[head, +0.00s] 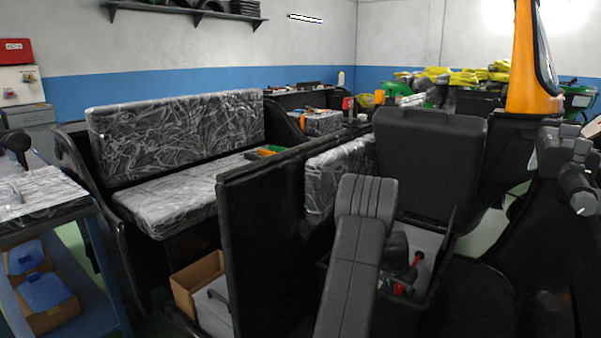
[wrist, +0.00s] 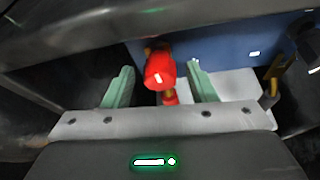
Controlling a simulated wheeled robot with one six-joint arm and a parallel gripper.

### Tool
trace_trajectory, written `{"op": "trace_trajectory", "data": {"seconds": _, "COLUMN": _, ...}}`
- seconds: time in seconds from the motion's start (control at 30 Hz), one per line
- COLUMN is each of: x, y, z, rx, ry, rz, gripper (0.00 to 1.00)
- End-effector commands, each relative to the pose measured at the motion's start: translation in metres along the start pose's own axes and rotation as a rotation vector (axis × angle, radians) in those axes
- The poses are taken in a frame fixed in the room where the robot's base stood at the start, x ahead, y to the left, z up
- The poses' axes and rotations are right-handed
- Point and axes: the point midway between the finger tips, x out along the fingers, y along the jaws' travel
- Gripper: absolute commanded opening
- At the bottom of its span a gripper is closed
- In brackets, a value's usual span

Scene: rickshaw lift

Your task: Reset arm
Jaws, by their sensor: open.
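My gripper (wrist: 161,84) shows in the wrist view with its two pale green fingers apart. A red knob-like part (wrist: 160,70) is seen between the fingers, with a gap on each side. I cannot tell how far below the fingertips it sits. In the head view my dark grey arm (head: 352,255) reaches down into an open compartment under the raised front seat (head: 430,160). A red part (head: 416,259) shows in that compartment beside my arm. My fingers are not clearly visible in the head view.
The black partition (head: 262,240) stands left of my arm, and the compartment's dark walls are close around it. A blue surface (wrist: 215,58) shows behind the red part. A wrapped rear bench (head: 180,135) is at left, handlebars (head: 570,170) at right. Space above my arm looks clear.

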Motion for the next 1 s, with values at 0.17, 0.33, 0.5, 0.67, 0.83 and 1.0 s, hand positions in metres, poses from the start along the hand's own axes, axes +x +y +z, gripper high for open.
{"op": "trace_trajectory", "data": {"seconds": 0.17, "x": -0.003, "y": 0.0011, "z": -0.0014, "rx": -0.083, "ry": -0.001, "rz": -0.035, "gripper": 0.52}}
{"op": "trace_trajectory", "data": {"seconds": 0.33, "x": -0.0022, "y": 0.0013, "z": -0.001, "rx": -0.16, "ry": -0.001, "rz": -0.067, "gripper": 0.52}}
{"op": "trace_trajectory", "data": {"seconds": 0.5, "x": -0.0021, "y": 0.0018, "z": -0.0016, "rx": -0.231, "ry": 0.001, "rz": -0.097, "gripper": 0.52}}
{"op": "trace_trajectory", "data": {"seconds": 0.67, "x": -0.0013, "y": 0.0022, "z": -0.0016, "rx": -0.293, "ry": 0.001, "rz": -0.123, "gripper": 0.52}}
{"op": "trace_trajectory", "data": {"seconds": 0.83, "x": -0.0003, "y": 0.0023, "z": -0.0009, "rx": -0.343, "ry": 0.0, "rz": -0.144, "gripper": 0.52}}
{"op": "trace_trajectory", "data": {"seconds": 1.0, "x": 0.0002, "y": 0.0023, "z": -0.0005, "rx": -0.372, "ry": 0.0, "rz": -0.155, "gripper": 0.52}}
